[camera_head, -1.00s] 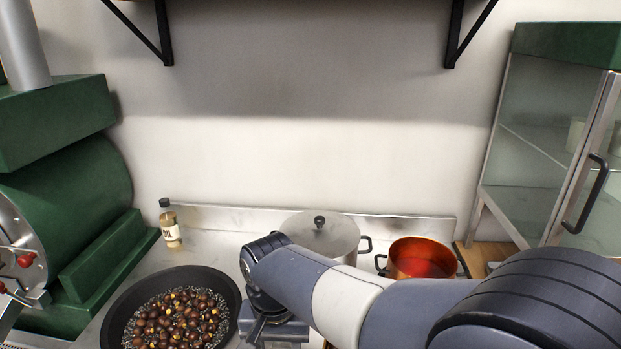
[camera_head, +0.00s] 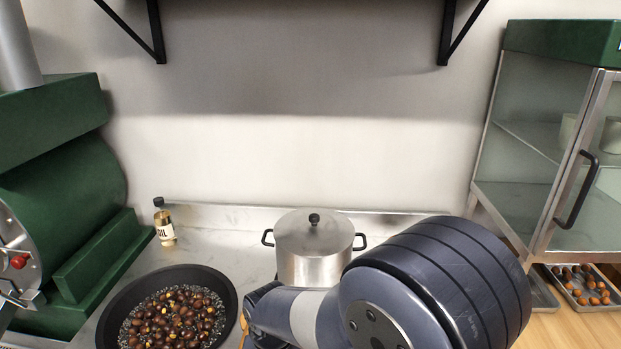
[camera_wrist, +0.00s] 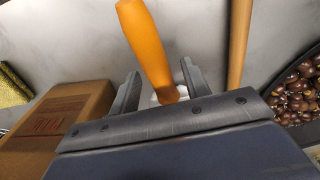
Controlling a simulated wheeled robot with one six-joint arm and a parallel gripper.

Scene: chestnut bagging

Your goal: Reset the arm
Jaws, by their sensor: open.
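My gripper (camera_wrist: 159,70) is open in the wrist view, with its two fingers spread apart. An orange handle (camera_wrist: 145,40) shows between and beyond the fingers, and its lower end reaches close to the gripper's palm. I cannot tell whether it touches the gripper. In the head view my arm (camera_head: 400,280) is folded across the lower middle, and the gripper itself is hidden there.
A black pan (camera_head: 107,318) of chestnuts lies left of my arm. A lidded steel pot (camera_head: 310,262) and a bottle (camera_head: 165,228) stand behind. A cardboard box (camera_wrist: 60,112) and a wooden stick (camera_wrist: 240,45) show near the gripper. A glass cabinet (camera_head: 520,150) stands right.

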